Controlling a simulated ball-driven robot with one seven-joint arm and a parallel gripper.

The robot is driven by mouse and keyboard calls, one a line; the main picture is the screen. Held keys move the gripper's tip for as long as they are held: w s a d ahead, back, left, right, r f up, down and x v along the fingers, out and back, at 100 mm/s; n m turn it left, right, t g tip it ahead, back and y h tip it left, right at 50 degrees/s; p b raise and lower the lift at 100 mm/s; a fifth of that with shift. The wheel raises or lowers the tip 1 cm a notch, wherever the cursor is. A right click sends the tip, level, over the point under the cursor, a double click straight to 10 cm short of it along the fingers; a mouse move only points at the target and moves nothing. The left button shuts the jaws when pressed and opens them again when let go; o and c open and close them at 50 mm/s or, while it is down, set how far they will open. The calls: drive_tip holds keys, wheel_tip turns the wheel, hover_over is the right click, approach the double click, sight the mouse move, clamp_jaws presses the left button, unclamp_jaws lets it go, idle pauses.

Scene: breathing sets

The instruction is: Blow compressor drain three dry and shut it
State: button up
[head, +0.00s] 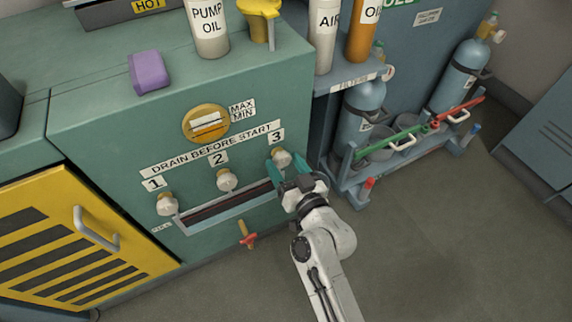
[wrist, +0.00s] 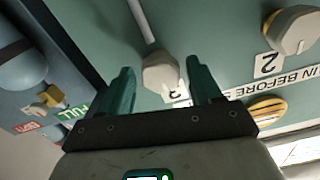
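The drain three knob (head: 281,158) is a pale faceted knob under the label 3 on the green compressor front. My gripper (head: 296,172) is at it, with teal fingers apart. In the wrist view the knob (wrist: 161,72) stands between the two open fingers, with gaps visible on both sides. A pale straight streak (wrist: 142,22) runs from the knob across the panel; whether it is a jet or a pipe I cannot tell. Knob two (head: 227,180) and knob one (head: 167,204) are to the left. A dark slotted trough (head: 225,207) lies below the knobs.
A red-and-yellow valve handle (head: 247,236) sticks out below the trough. A yellow slatted door (head: 70,245) is at lower left. Blue cylinders (head: 360,110) and a rack with green and red tools (head: 405,140) stand to the right. The floor at lower right is clear.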

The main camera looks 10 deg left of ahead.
drive_tip(key=c, duration=0.8)
drive_tip(key=shift+m, duration=0.7)
drive_tip(key=o, duration=1)
drive_tip(key=shift+o, duration=0.2)
drive_tip(key=shift+s, duration=0.1)
drive_tip(key=v, duration=1)
drive_tip(key=shift+s+d+b, duration=0.25)
drive_tip(key=shift+b, duration=0.15)
